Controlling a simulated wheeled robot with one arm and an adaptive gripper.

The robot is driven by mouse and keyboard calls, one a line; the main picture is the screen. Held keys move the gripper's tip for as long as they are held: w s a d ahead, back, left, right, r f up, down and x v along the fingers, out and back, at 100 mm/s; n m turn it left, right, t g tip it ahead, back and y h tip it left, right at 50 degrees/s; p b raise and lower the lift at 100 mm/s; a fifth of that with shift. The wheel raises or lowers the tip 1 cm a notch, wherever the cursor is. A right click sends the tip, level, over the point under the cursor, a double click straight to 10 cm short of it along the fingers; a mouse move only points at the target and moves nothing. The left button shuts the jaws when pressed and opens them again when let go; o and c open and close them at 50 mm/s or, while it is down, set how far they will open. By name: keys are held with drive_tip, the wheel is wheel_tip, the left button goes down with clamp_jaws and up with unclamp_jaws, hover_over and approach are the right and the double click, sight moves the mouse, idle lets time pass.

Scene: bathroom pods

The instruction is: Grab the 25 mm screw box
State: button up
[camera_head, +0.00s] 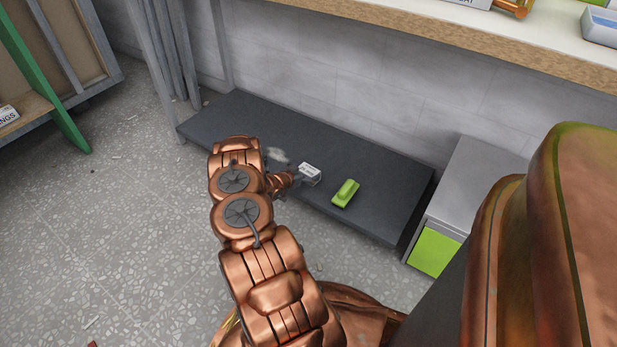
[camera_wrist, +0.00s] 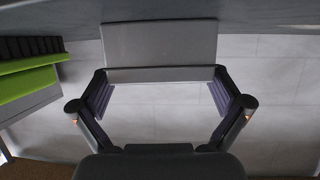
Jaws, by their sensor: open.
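A small white box (camera_head: 309,172) with dark print stands on the dark grey low platform (camera_head: 370,160). The print is too small to read, so I cannot confirm the 25 mm size. My gripper (camera_head: 297,179) is low over the platform, right at the box's left side, and is partly hidden by my arm. In the wrist view, which looks upside down, the box (camera_wrist: 160,45) shows a plain grey face. My open gripper (camera_wrist: 160,82) has one finger towards each side of it. I cannot tell whether the fingers touch it.
A grey cabinet with a green front (camera_head: 434,250) stands at the right. A wood-edged counter (camera_head: 480,45) overhangs behind. The platform's left part is clear.

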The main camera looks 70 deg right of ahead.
drive_tip(key=shift+b+x, duration=0.4)
drive_tip(key=shift+x, duration=1)
drive_tip(key=c, duration=1)
